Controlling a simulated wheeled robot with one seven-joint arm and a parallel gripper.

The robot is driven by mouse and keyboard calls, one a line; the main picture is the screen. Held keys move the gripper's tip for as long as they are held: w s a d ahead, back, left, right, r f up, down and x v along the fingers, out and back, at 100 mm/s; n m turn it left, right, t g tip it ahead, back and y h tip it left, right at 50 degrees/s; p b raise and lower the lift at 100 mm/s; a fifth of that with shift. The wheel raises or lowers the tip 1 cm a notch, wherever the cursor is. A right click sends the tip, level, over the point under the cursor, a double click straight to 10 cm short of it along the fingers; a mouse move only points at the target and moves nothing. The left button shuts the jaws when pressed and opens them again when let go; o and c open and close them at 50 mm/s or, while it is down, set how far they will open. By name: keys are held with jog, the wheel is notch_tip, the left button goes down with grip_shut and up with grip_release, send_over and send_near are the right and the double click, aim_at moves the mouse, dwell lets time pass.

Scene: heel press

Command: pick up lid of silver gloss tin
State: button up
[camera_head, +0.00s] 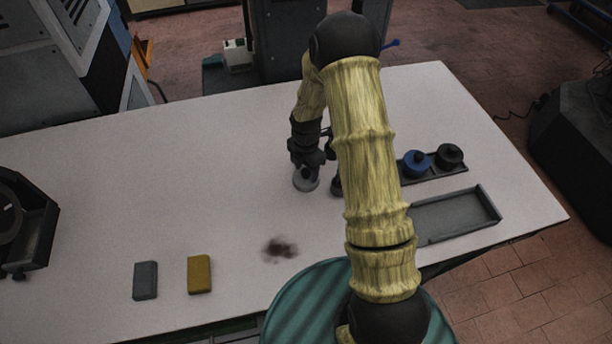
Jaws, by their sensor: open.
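A small round silver-grey tin (306,184) stands on the white table near its middle, left of my arm. My gripper (307,167) points down at it from directly above and is open. Its dark fingers hide most of the tin's top, so the lid cannot be made out apart from the body. I cannot tell whether the fingers touch the lid.
A dark object (336,186) just right of the tin is mostly hidden by my arm. Blue (416,163) and black (449,156) round tins stand on a dark tray. An empty grey tray (458,214), a grey block (145,281), a yellow block (199,274) and a dark stain (280,248) lie nearer.

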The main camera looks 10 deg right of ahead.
aim_at(306, 171)
jog(key=c, duration=0.8)
jog(key=shift+c, duration=0.2)
notch_tip(306, 171, up, 10)
jog(key=b, duration=0.3)
dwell(0.5)
